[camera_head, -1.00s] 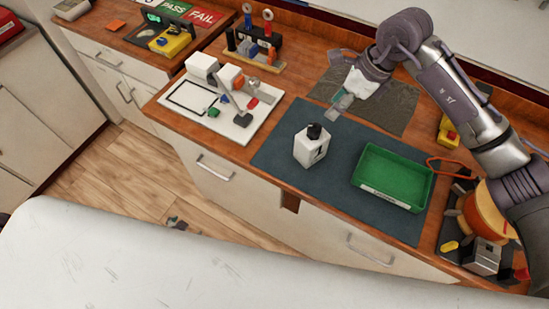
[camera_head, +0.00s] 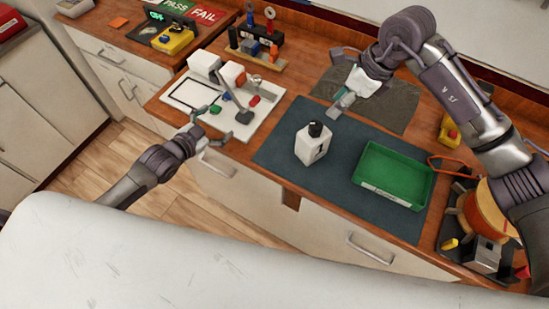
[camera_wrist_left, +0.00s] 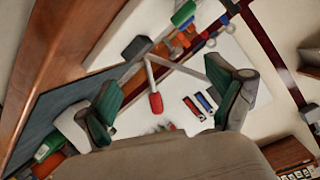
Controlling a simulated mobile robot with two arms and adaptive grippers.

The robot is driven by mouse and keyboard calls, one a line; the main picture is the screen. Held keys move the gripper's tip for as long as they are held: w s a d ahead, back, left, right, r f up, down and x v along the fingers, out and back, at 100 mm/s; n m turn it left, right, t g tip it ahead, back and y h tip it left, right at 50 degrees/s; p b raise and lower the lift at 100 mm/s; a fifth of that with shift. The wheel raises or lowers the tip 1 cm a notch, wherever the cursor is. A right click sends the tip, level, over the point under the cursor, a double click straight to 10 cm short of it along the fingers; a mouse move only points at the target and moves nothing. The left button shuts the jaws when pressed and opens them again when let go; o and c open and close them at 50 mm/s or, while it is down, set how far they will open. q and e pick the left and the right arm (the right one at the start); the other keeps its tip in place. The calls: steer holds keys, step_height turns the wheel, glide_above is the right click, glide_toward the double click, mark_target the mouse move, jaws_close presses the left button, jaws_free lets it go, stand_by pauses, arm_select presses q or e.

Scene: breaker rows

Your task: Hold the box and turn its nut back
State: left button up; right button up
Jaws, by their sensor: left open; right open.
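The white box (camera_head: 311,151) stands upright on the dark mat, with a black nut (camera_head: 315,129) on its top. My left gripper (camera_head: 217,128) is open and empty near the counter's front edge, by the white board and left of the box, apart from it. In the left wrist view, its two green-padded fingers (camera_wrist_left: 170,100) are spread wide. My right gripper (camera_head: 340,101) is open just above and right of the box, close to the nut but seemingly not touching. I cannot make out the box in the left wrist view.
A green tray (camera_head: 367,184) sits on the dark mat (camera_head: 281,165), right of the box. The white board (camera_head: 262,121) bears a lever device and small coloured parts. A spool (camera_head: 484,214) stands at the right end. The mat left of the box is free.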

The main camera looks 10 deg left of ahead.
mark_target(313, 143)
arm_select(q)
steer(key=s+d+r+n+g+h, duration=0.1)
steer(key=s+d+h, duration=0.3)
steer(key=d, duration=0.6)
steer(key=s+d+r+g+h, duration=0.1)
steer(key=s+d, duration=0.4)
steer(key=d, duration=0.4)
steer(key=x, duration=1.3)
steer(key=shift+d+f, duration=0.25)
steer(key=shift+f, duration=0.2)
steer(key=shift+c, duration=0.4)
